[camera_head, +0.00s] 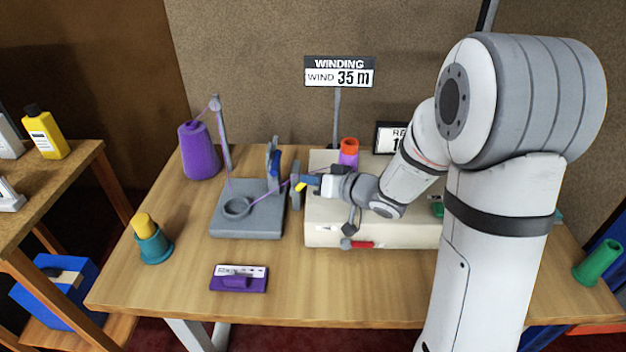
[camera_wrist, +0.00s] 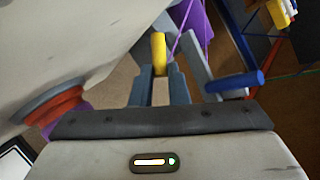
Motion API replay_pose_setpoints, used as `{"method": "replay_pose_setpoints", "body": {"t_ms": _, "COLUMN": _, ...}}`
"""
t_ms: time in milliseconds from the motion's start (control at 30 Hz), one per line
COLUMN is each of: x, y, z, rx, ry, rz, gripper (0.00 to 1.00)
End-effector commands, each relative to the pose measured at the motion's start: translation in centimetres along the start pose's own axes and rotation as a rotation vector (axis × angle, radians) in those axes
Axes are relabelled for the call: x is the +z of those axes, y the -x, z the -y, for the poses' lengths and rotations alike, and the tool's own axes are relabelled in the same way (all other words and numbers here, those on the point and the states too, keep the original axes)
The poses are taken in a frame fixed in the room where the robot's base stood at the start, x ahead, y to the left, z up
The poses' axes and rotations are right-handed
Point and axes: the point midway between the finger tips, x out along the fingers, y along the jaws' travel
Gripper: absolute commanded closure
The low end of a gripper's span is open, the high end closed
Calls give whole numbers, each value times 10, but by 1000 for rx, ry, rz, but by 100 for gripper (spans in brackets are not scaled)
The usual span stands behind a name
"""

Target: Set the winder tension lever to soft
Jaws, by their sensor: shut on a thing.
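My gripper (camera_head: 306,182) reaches left past the left end of the cream winder box (camera_head: 335,210). In the wrist view, its two grey-blue fingers (camera_wrist: 161,82) are shut on a yellow lever handle (camera_wrist: 158,50). The tip of this yellow handle (camera_head: 300,187) also shows in the head view, beside a small grey upright (camera_head: 295,170). A blue handle (camera_wrist: 236,82) on a grey arm is to the right of the fingers in the wrist view, apart from them. I cannot read any soft marking. My wrist hides part of the winder.
Left of my gripper stands a grey base (camera_head: 245,223) with a guide ring, a blue-marked post (camera_head: 274,165) and purple yarn from a cone (camera_head: 198,150). An orange-topped spool (camera_head: 349,148) is close behind my gripper. A red-handled lever (camera_head: 358,244) sits on the winder's front. The front tabletop is mostly clear.

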Motion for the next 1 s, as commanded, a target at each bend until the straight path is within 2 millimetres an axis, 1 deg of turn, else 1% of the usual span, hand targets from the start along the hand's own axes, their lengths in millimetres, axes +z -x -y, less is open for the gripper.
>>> {"method": "replay_pose_setpoints", "body": {"t_ms": 33, "x": 0, "y": 0, "z": 0, "rx": 0, "ry": 0, "rz": 0, "gripper": 96}}
{"method": "replay_pose_setpoints", "body": {"t_ms": 100, "x": 0, "y": 0, "z": 0, "rx": 0, "ry": 0, "rz": 0, "gripper": 100}}
{"method": "replay_pose_setpoints", "body": {"t_ms": 467, "x": -4, "y": 0, "z": 5, "rx": 21, "ry": 23, "rz": 22, "gripper": 100}}
{"method": "replay_pose_setpoints", "body": {"t_ms": 767, "x": -11, "y": -5, "z": 18, "rx": 121, "ry": 130, "rz": 123, "gripper": 100}}
{"method": "replay_pose_setpoints", "body": {"t_ms": 1000, "x": -11, "y": -12, "z": 26, "rx": 216, "ry": 230, "rz": 215, "gripper": 100}}
